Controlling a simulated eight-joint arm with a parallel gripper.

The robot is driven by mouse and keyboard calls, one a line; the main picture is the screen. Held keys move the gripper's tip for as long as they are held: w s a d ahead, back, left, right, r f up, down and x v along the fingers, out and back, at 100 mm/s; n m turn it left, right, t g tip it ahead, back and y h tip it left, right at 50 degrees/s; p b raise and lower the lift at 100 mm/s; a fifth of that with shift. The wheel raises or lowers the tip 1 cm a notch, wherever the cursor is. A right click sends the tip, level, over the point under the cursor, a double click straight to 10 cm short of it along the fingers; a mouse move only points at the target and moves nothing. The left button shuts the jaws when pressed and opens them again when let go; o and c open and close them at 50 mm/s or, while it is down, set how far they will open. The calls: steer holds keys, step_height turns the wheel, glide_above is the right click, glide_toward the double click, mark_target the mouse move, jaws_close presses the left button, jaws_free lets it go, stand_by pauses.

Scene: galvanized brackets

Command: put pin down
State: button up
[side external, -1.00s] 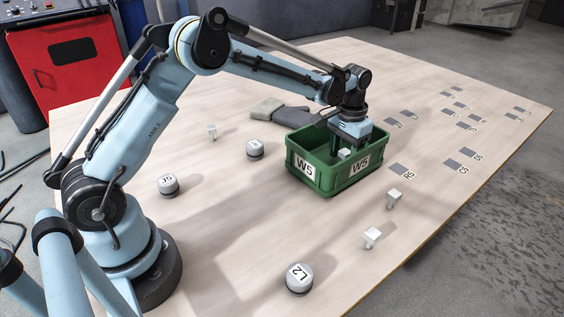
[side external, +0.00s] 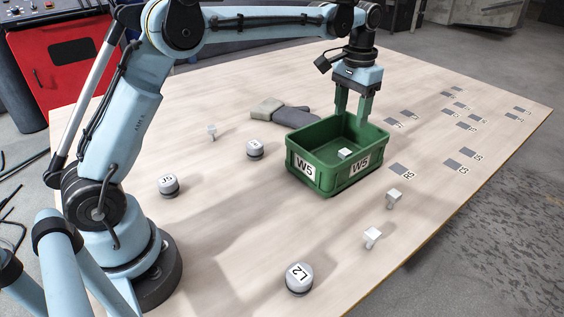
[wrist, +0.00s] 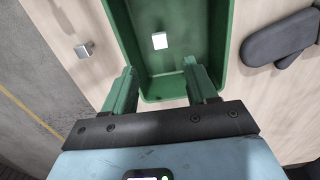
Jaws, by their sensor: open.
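A small pale pin (side external: 345,153) with a square head lies inside the green bin marked W5 (side external: 316,178). It also shows in the wrist view (wrist: 159,41), on the bin floor with nothing touching it but the bin. My gripper (side external: 362,116) is above the back of the bin, open and empty. In the wrist view its two green fingers (wrist: 160,80) are spread wide, with the pin beyond them. The pin's shank is hidden from me.
Other pins stand on the table, at front right (side external: 394,196), (side external: 372,236) and at left (side external: 211,131). Round labelled knobs (side external: 299,277), (side external: 169,184), (side external: 255,148) stand left and front. Grey gloves (side external: 282,112) lie behind the bin. Flat dark labelled squares (side external: 397,170) lie to the right.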

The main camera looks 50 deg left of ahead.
steer(key=s+r+t, duration=0.3)
steer(key=s+r, duration=0.2)
steer(key=s, duration=0.5)
steer(key=s+f+t, duration=0.4)
steer(key=s+f, duration=0.2)
steer(key=s, duration=0.6)
steer(key=shift+a, duration=0.4)
